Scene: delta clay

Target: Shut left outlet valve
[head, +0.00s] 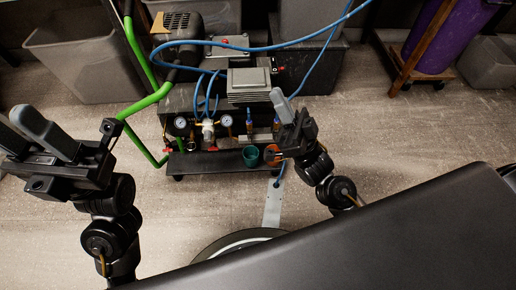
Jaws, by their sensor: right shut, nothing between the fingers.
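The compressor cart (215,100) stands ahead, with gauges and fittings along its front.
Pressure gauges (180,122) flank a regulator (208,130). A blue hose (300,42) loops above the cart. A green handle frame (150,100) stands at its left. Grey bins (80,55) stand behind.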

